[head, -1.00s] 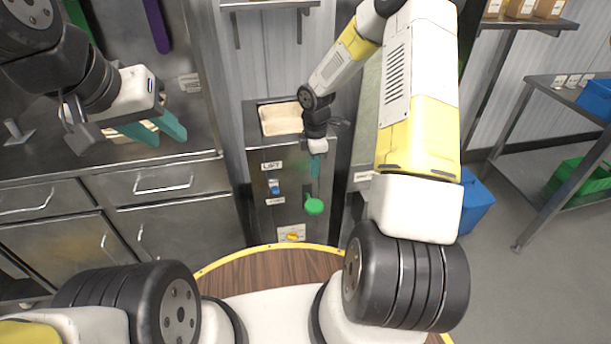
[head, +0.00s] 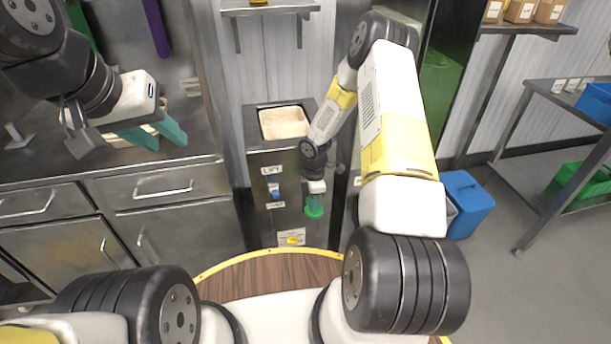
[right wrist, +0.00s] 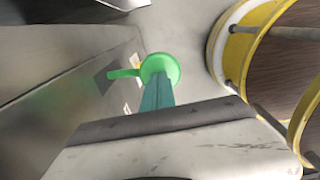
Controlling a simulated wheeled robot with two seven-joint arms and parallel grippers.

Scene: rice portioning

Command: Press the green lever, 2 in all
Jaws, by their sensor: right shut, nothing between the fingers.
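The green lever (head: 314,212) sticks out from the front of a steel dispenser (head: 257,225). In the right wrist view the lever's round green knob (right wrist: 160,66) and thin stem show just past my fingertips. My right gripper (head: 315,206) is shut and empty, pointing down at the knob from above. Its teal fingers (right wrist: 157,92) overlap the knob in view; whether they touch it I cannot tell for sure. My left gripper (head: 160,135) is open over the steel counter at the left, away from the lever.
The dispenser has an open top filled with rice (head: 284,122), a blue switch (head: 275,188) and a yellow knob (head: 292,239) on its front. A blue bin (head: 468,205) stands on the floor to the right. Steel drawers (head: 165,187) line the left.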

